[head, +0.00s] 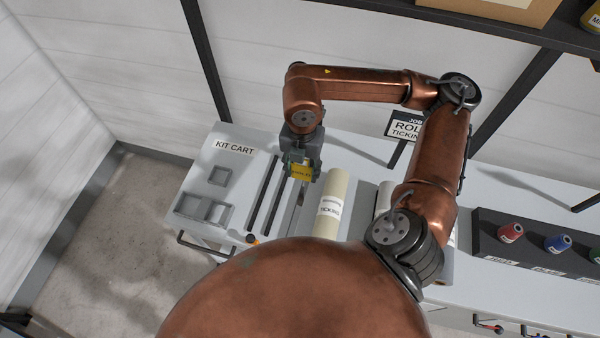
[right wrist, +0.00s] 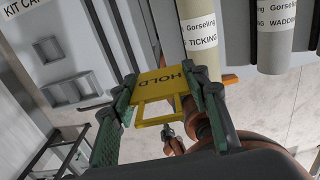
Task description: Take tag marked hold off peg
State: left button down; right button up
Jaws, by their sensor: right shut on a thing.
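A yellow tag marked HOLD (right wrist: 167,85) sits between the two green-grey fingers of my right gripper (right wrist: 160,103) in the right wrist view, its lettering upside down there. It has an open frame-like lower part. In the head view the yellow tag (head: 302,173) shows at the tip of my right gripper (head: 301,166), above the pale cart top beside a cream roll. My right gripper is shut on the tag. I cannot make out a peg in either view, nor whether the tag touches one. My left gripper does not show clearly in either view.
The kit cart (head: 237,137) has square grey trays (head: 205,209) at its left and dark slots beside them. A cream ticking roll (head: 332,205) lies close right of my gripper. A sign (head: 405,127) stands behind; a dark rack with thread spools (head: 510,232) is at right.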

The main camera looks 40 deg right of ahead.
jog(key=shift+w+d+f+b, duration=0.3)
jog(key=shift+w+d+b, duration=0.05)
jog(key=shift+w+d, duration=0.1)
jog(key=shift+w+d+f+b, duration=0.3)
jog(key=shift+w+d+b, duration=0.1)
jog(key=shift+d, duration=0.15)
jog(key=shift+w+d+f, duration=0.1)
jog(key=shift+w+d, duration=0.05)
jog(key=shift+d, duration=0.05)
jog(key=shift+w+d+f+b, duration=0.45)
jog(key=shift+w+d+b, duration=0.15)
jog(key=shift+d+b, duration=0.2)
jog(key=shift+w+d+f, duration=0.1)
jog(key=shift+w+d, duration=0.05)
jog(key=shift+d, duration=0.1)
jog(key=shift+w+d+f+b, duration=0.45)
jog(key=shift+w+d+b, duration=0.25)
jog(key=shift+d, duration=0.1)
jog(key=shift+w+d+f, duration=0.15)
jog(key=shift+d, duration=0.1)
jog(key=shift+w+d+f+b, duration=0.15)
jog(key=shift+w+d+b, duration=0.05)
jog(key=shift+d+b, duration=0.1)
